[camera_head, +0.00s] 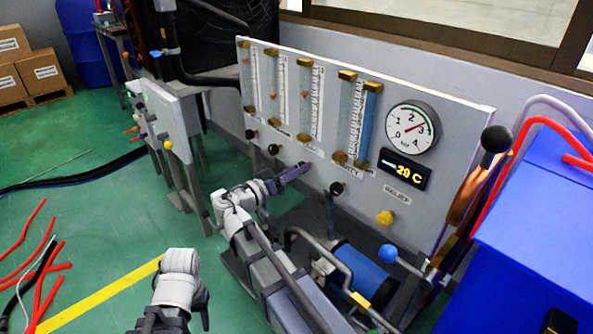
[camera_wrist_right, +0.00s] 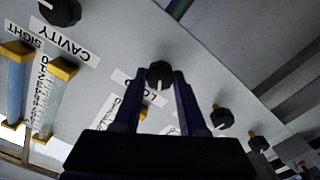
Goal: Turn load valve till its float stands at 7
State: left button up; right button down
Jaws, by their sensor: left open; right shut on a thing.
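The load valve is a black knob (camera_wrist_right: 159,74) in the right wrist view, beside a label of which "LO" shows. My right gripper (camera_wrist_right: 158,78) is shut on this knob, one finger on each side. In the head view my right gripper (camera_head: 301,170) reaches the panel and hides the knob. The third flow tube (camera_head: 308,105) stands above it, with a small reddish float (camera_head: 305,93) near mid-height; its scale is too small to read. My left gripper (camera_head: 200,300) is low in the head view, away from the panel, and looks open and empty.
Other black knobs (camera_head: 273,150) sit along the panel (camera_head: 460,120), with the cavity knob (camera_head: 337,188) to the right. A gauge (camera_head: 411,127), a 20 C display (camera_head: 404,171) and a yellow knob (camera_head: 384,217) are further right. A blue cylinder (camera_head: 362,272) and pipes stand below.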

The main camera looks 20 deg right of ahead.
jog(key=shift+c, duration=2.3)
grip_release()
jog(key=v, duration=0.7)
jog(key=shift+s+a, duration=0.15)
jog(key=shift+a, duration=0.25)
